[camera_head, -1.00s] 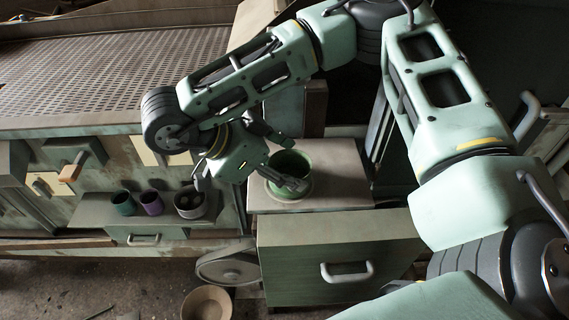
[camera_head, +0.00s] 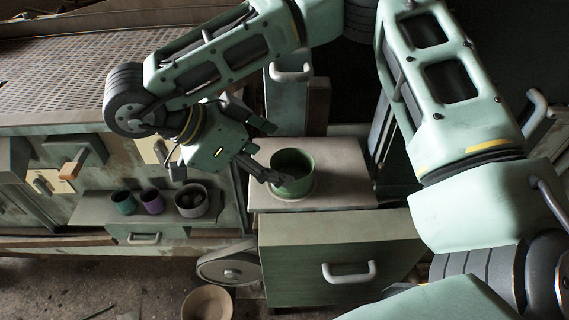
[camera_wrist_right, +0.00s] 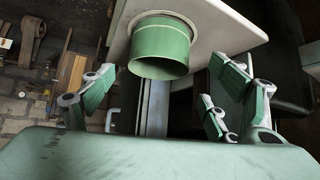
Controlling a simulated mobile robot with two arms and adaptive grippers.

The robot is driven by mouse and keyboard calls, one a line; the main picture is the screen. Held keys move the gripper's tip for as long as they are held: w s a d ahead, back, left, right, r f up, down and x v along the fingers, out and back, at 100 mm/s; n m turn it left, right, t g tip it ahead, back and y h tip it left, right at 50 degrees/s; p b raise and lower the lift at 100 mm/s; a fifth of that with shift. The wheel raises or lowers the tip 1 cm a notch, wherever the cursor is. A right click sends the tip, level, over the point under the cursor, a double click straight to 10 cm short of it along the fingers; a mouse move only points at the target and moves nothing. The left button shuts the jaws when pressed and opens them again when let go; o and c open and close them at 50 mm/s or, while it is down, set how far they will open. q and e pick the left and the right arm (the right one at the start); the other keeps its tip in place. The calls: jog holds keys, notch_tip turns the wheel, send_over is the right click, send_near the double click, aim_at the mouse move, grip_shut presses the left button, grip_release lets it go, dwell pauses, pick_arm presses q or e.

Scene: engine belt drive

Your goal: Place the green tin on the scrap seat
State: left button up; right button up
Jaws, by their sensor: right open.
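The green tin (camera_head: 292,176) stands upright and open-topped on the pale top (camera_head: 335,159) of the drawer cabinet. A pale round rim shows around its base; I cannot tell for certain whether this is the scrap seat. My right gripper (camera_head: 265,152) is open and empty, just left of the tin, its lower finger close to the tin's side. In the right wrist view the tin (camera_wrist_right: 160,48) is ahead, beyond the spread fingers (camera_wrist_right: 160,95), with clear space between them. My left gripper is not in view.
A shelf left of the cabinet holds a teal cup (camera_head: 124,202), a purple cup (camera_head: 152,201) and a grey pot (camera_head: 192,201). A drawer handle (camera_head: 348,272) juts from the cabinet front. A wheel (camera_head: 229,268) and a brown bowl (camera_head: 207,303) are below.

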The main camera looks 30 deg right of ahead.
jog(key=v, duration=0.7)
jog(key=shift+a+b, duration=0.2)
jog(key=shift+b, duration=0.1)
